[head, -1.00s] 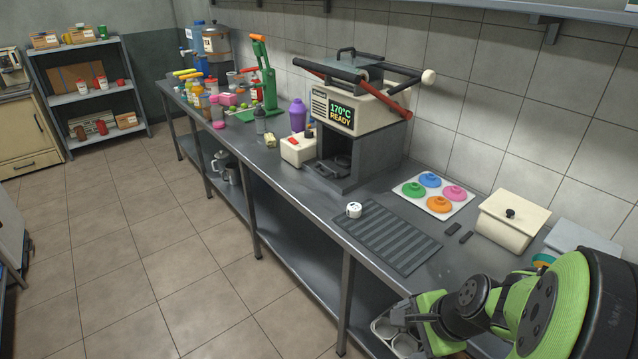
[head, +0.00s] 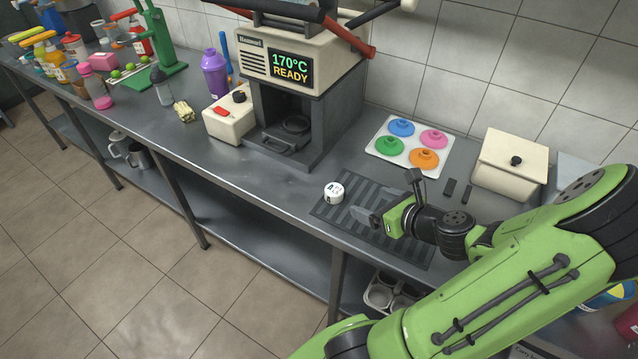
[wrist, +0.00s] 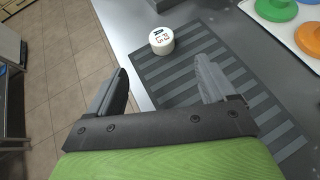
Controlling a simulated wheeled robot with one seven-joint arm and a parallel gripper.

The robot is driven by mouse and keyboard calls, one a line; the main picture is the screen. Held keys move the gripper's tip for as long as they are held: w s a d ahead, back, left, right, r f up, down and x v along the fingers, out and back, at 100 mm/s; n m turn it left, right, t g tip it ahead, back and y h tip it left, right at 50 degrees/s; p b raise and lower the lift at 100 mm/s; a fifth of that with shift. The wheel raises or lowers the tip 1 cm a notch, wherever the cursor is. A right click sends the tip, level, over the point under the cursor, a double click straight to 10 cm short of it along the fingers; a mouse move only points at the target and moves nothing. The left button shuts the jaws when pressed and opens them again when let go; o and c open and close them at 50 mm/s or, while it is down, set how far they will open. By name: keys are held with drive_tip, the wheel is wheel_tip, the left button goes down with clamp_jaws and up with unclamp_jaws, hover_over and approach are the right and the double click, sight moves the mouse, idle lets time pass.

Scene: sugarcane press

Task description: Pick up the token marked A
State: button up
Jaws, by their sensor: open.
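A small white round token (head: 334,192) with dark markings lies at the left end of the dark ribbed mat (head: 322,211) on the steel counter. In the wrist view the token (wrist: 162,41) shows dark and red marks on its face, too small to read for certain. My gripper (head: 363,216) is open and empty, over the mat to the right of the token. In the wrist view the token is ahead of and between the two fingers of my gripper (wrist: 161,70), apart from both.
A press with a 170°C READY display (head: 291,67) stands behind and left of the token. A white board (head: 381,147) with coloured round knobbed pieces and a cream lidded box (head: 510,165) are behind the mat. The counter's front edge (head: 270,222) is near the token.

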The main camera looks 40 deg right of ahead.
sight(336, 190)
drive_tip(key=b+x, duration=0.2)
drive_tip(key=x, duration=0.3)
drive_tip(key=b+x, duration=0.2)
drive_tip(key=x, duration=0.3)
drive_tip(key=b+x, duration=0.2)
drive_tip(key=x, duration=0.3)
drive_tip(key=shift+s+d+f, duration=0.1)
drive_tip(key=shift+d+f, duration=0.05)
drive_tip(key=shift+f, duration=0.1)
drive_tip(key=shift+r, duration=0.1)
drive_tip(key=c, duration=1.1)
